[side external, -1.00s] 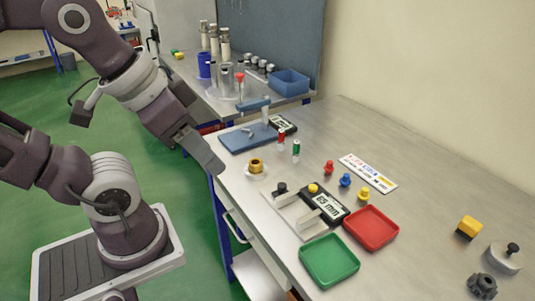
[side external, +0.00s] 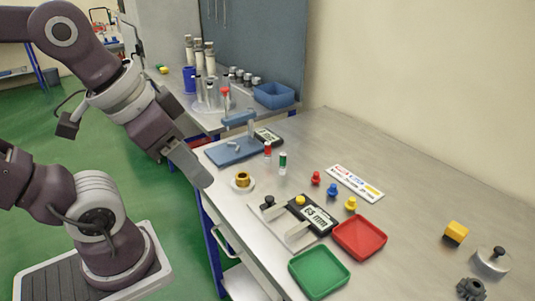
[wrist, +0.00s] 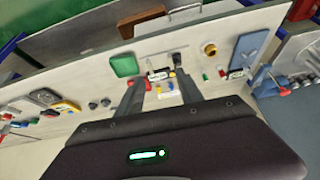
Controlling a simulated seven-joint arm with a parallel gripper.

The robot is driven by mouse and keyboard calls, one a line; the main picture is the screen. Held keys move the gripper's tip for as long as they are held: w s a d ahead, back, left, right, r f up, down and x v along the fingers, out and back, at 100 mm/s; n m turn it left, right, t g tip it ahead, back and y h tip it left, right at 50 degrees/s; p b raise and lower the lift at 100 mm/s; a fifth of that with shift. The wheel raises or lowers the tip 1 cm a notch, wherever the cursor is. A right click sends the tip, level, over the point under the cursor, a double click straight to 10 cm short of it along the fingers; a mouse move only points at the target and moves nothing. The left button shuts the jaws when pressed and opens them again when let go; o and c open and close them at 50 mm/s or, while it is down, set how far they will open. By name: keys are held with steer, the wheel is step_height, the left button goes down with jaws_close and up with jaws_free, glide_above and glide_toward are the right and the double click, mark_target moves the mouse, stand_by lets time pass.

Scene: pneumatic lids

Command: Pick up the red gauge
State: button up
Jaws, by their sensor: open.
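A small red-and-white cylinder (side external: 267,149), which looks like the red gauge, stands upright on the bench beside the blue press base. A matching green-and-white cylinder (side external: 282,162) stands in front of it. In the wrist view the red one (wrist: 221,73) and the green one (wrist: 205,76) are small, to the right of the fingers. A red knobbed piece (side external: 316,178) stands further right on the bench. My gripper (side external: 190,166) is left of these, above the bench's left edge, and touches none of them. In the wrist view its fingers (wrist: 162,92) are apart and empty.
A black measuring device (side external: 300,214), a red tray (side external: 359,238) and a green tray (side external: 319,271) lie nearer.

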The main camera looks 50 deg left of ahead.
steer(key=w+a+r+m+g, duration=0.1)
steer(key=w+m, duration=0.1)
steer(key=w, duration=0.3)
steer(key=w+a+r+m, duration=0.2)
steer(key=w, duration=0.2)
steer(key=m+g, duration=0.5)
steer(key=m, duration=0.8)
glide_above(268, 143)
steer(key=f, duration=1.6)
steer(key=shift+s+d+f, duration=0.15)
steer(key=shift+s+d, duration=0.05)
steer(key=shift+d, duration=0.1)
steer(key=shift+m, duration=0.3)
steer(key=f, duration=0.6)
steer(key=shift+w+a+f, duration=0.2)
steer(key=shift+a+f, duration=0.05)
steer(key=shift+f, duration=0.15)
jaws_close()
